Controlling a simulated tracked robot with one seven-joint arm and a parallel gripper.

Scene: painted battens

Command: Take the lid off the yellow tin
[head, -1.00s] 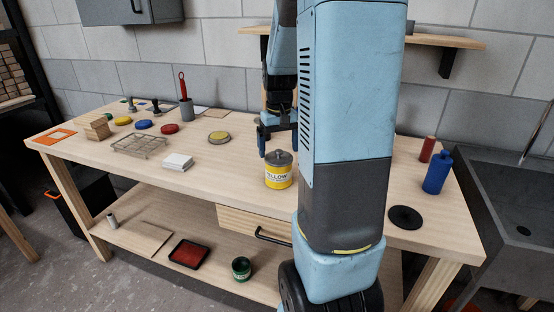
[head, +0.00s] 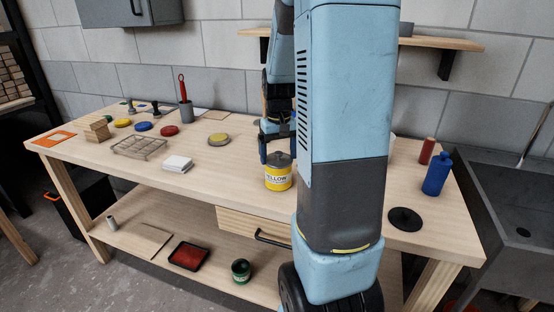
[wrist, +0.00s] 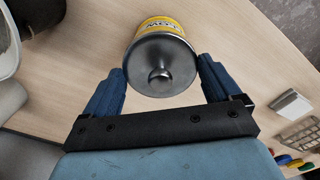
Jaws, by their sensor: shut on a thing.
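The yellow tin (head: 278,180) stands upright near the front edge of the workbench. Its grey metal lid (head: 278,159) with a round knob sits on top. In the wrist view the lid (wrist: 148,50) faces me, with the yellow side of the tin (wrist: 160,24) behind it. My gripper (head: 277,150) is over the tin, pointing down. In the wrist view its two blue fingers flank the lid, one on each side, and my gripper (wrist: 160,78) is shut on the lid's rim. The right finger is partly hidden by my arm in the head view.
White cards (head: 177,163), a wire rack (head: 139,147) and a flat yellow-topped disc (head: 218,139) lie left of the tin. A blue bottle (head: 437,174), a red bottle (head: 427,151) and a black disc (head: 405,218) are on the right. The bench is clear just left of the tin.

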